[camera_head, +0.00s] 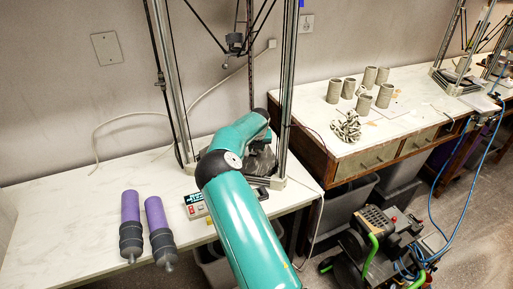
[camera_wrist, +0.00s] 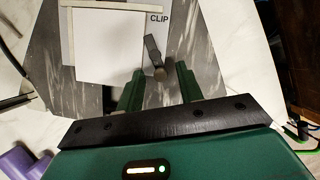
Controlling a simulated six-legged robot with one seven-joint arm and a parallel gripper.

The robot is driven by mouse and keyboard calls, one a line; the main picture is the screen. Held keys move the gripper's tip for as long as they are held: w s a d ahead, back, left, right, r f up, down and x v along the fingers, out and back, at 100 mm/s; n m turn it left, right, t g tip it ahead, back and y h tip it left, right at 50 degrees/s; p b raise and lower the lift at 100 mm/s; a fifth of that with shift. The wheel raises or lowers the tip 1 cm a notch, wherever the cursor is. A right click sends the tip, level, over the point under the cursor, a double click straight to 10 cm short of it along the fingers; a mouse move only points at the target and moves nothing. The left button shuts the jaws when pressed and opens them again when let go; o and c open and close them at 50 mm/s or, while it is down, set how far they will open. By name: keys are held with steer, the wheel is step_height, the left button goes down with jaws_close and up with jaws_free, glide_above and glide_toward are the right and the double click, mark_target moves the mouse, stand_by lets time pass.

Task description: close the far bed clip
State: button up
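In the wrist view, a dark clip lever (camera_wrist: 152,50) with a rounded, paler end sits beside the right edge of a white bed plate (camera_wrist: 108,45), below the printed word CLIP. It stands tilted on the grey streaked base (camera_wrist: 200,55). My gripper (camera_wrist: 160,72) is open, with its two green fingers apart on either side of the lever's rounded end. Neither finger visibly grips it. In the head view, my teal arm hides most of the bed, and the gripper and clip cannot be made out there.
The printer's upright posts (camera_head: 288,80) surround my arm, and its hanging effector (camera_head: 235,42) is above. A control box (camera_head: 195,205) is left of my arm. Two purple cylinders (camera_head: 130,208) with dark ends lie further left. Clay cups (camera_head: 349,88) stand on the right bench.

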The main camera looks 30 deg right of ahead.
jaws_close()
steer(key=shift+d+n+y, duration=0.3)
steer(key=shift+d+n, duration=0.1)
steer(key=shift+n, duration=0.5)
steer(key=shift+n+y, duration=0.3)
steer(key=shift+n, duration=0.4)
jaws_free()
steer(key=shift+d, duration=0.1)
